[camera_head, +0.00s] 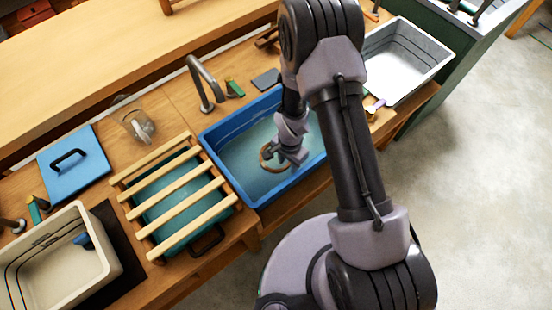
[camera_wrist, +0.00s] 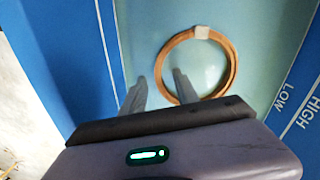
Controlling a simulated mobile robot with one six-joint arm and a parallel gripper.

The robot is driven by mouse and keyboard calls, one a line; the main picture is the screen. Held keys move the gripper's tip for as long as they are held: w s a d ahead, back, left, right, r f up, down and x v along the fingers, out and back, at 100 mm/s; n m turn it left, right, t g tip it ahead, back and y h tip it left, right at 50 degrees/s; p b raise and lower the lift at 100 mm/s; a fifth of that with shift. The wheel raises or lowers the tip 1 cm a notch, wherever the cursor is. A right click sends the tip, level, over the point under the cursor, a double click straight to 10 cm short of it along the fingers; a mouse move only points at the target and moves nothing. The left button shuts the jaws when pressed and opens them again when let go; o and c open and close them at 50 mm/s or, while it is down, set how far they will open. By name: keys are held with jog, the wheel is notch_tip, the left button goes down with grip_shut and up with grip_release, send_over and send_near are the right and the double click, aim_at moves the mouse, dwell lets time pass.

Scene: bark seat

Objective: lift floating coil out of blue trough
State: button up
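The coil is a brown ring (camera_head: 264,158) with a pale tie at its top in the wrist view (camera_wrist: 233,72). It lies at the water in the blue trough (camera_head: 226,184), whose blue wall also shows in the wrist view (camera_wrist: 60,50). My gripper (camera_head: 280,159) is over the trough at the coil. In the wrist view my gripper (camera_wrist: 159,76) is open, one fingertip outside the coil's left side and the other over its inside. The rim passes between the fingers with gaps. I cannot tell how deep the fingertips reach.
A slatted wooden rack (camera_head: 172,187) over a teal basin stands left of the trough. A tap (camera_head: 203,84) rises behind it. A white tub (camera_head: 408,60) stands to the right, a cream tub (camera_head: 52,262) far left. Markings LOW and HIGH are on the trough's wall.

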jog(key=shift+r, duration=0.15)
grip_shut()
